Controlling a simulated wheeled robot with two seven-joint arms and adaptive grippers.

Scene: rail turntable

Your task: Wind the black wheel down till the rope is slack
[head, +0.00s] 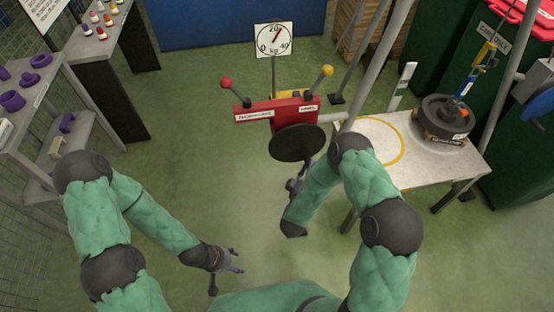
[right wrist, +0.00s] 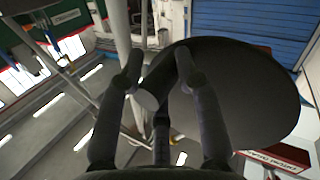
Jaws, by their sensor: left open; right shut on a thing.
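The black wheel (head: 296,143) is a dark round disc on the front of the red winch box (head: 270,112). It fills much of the right wrist view (right wrist: 240,95). My right gripper (head: 296,184) is below the wheel, its fingers (right wrist: 158,68) shut on the wheel's grey crank handle (right wrist: 150,100). My left gripper (head: 238,261) is open and empty, low over the floor and apart from everything. A dark round load (head: 447,114) rests on the white table (head: 375,133) beneath a yellow hook (head: 486,52) and blue link. I cannot tell how tight the rope is.
Red and yellow knobbed levers (head: 226,84) top the winch box. A slanting grey post (head: 378,62) stands close to my right arm. Shelves (head: 40,120) line the left. The floor between is clear.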

